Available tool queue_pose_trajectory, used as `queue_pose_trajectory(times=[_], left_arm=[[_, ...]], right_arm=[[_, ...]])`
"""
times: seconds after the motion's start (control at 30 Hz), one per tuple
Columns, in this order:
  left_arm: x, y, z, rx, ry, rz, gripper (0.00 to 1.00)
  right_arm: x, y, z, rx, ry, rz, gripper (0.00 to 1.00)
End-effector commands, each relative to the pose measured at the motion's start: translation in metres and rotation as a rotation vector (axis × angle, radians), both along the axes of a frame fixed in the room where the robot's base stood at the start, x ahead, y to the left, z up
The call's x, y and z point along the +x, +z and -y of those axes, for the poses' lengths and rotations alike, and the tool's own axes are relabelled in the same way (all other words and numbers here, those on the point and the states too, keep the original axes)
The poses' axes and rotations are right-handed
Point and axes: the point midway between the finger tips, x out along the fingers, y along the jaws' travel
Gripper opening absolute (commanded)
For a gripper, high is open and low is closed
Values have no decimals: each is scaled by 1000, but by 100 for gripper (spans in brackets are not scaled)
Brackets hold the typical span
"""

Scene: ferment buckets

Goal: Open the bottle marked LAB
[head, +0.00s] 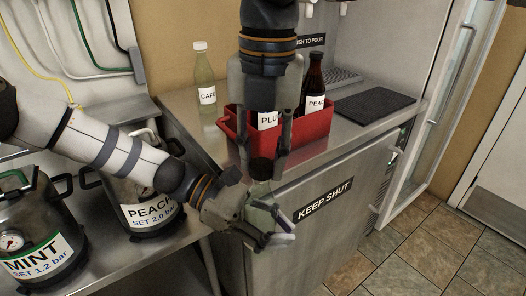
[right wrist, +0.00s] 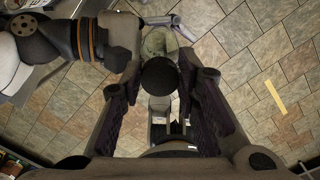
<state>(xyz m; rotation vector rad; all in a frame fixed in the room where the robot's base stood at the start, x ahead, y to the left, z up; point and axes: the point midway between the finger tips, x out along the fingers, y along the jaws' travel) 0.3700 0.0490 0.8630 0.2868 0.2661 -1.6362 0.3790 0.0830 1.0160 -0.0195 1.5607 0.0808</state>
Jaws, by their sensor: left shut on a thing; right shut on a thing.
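A greenish glass bottle (head: 258,190) with a black cap (head: 261,168) is held in the air in front of the steel counter. My left gripper (head: 272,226) is shut on the bottle's body from the left. My right gripper (head: 263,160) comes straight down from above and is shut on the cap. In the right wrist view the cap (right wrist: 160,76) sits between the right fingers, with the greenish bottle (right wrist: 158,42) beyond it. The bottle's label is hidden, so I cannot read its marking.
A red crate (head: 317,128) on the counter holds dark bottles, with labels partly reading PLU and PEA. A pale bottle labelled CAFE (head: 204,82) stands behind it. A dark mat (head: 374,107) lies right. Kegs marked MINT (head: 40,240) and PEACH (head: 140,190) stand at left.

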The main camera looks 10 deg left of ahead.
Motion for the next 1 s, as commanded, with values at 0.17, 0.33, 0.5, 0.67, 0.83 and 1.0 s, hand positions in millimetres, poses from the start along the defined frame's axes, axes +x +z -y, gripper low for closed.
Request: queue_pose_trajectory(times=[0.17, 0.33, 0.5, 0.67, 0.83, 1.0], left_arm=[[0, 1, 0, -1, 1, 1, 0], [0, 1, 0, -1, 1, 0, 0], [0, 1, 0, -1, 1, 0, 0], [0, 1, 0, -1, 1, 0, 0], [0, 1, 0, -1, 1, 0, 0], [0, 1, 0, -1, 1, 0, 0]], right_arm=[[0, 0, 0, 0, -1, 0, 0], [0, 4, 0, 0, -2, 1, 0], [0, 10, 0, -1, -1, 1, 0], [0, 16, 1, 0, -1, 2, 0], [-1, 21, 1, 0, -1, 1, 0], [-1, 22, 1, 0, -1, 0, 0]])
